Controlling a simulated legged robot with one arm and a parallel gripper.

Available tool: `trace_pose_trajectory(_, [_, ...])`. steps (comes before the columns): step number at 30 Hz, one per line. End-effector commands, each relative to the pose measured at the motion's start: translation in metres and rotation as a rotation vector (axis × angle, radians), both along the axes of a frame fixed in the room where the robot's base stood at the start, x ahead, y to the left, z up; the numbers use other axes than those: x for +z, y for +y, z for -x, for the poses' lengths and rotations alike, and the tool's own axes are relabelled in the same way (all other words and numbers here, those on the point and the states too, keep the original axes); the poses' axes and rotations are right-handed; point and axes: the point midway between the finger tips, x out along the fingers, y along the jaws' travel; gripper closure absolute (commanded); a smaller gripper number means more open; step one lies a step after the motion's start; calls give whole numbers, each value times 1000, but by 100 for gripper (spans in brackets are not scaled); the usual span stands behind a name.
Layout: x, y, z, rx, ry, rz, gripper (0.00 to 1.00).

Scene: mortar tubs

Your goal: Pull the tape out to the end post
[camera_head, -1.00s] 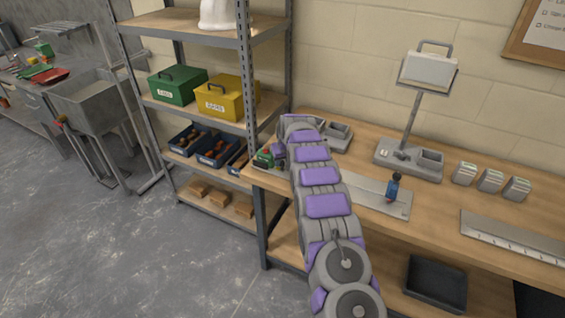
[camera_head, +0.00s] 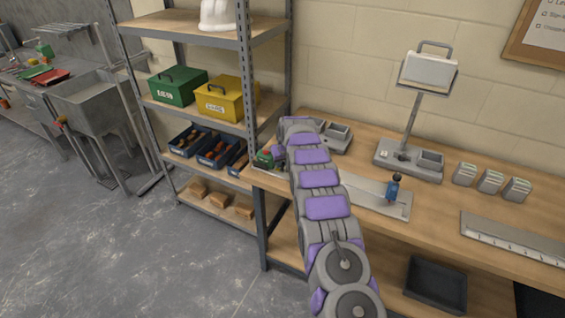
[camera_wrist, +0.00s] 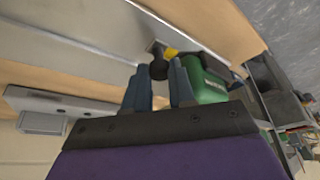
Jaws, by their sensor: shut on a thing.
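The green tape case (camera_head: 264,159) sits at the left end of the long grey plate (camera_head: 355,189) on the bench; it also shows in the wrist view (camera_wrist: 207,84). A short yellow piece of tape (camera_wrist: 171,52) shows beside the case, next to a dark round knob (camera_wrist: 158,70). My gripper (camera_wrist: 158,66) has its two blue-grey fingers on either side of this knob and is shut on it, close to the case. In the head view my arm hides the fingers. The end post (camera_head: 393,189), blue with a dark top, stands upright toward the plate's right end.
A lamp-like stand (camera_head: 408,160) with a grey base is behind the plate. Several small grey blocks (camera_head: 490,181) and a ruler plate (camera_head: 510,238) lie to the right. A shelf rack (camera_head: 247,75) with boxes stands close on the left. The plate between case and post looks clear.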

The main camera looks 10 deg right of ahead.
Motion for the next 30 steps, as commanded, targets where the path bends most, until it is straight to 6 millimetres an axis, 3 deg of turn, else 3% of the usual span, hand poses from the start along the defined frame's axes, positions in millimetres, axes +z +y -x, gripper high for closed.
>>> trace_pose_trajectory(14, [-2, -11, 10, 0, 8, -1, 100])
trace_pose_trajectory(30, [0, -74, 55, -3, 4, -3, 100])
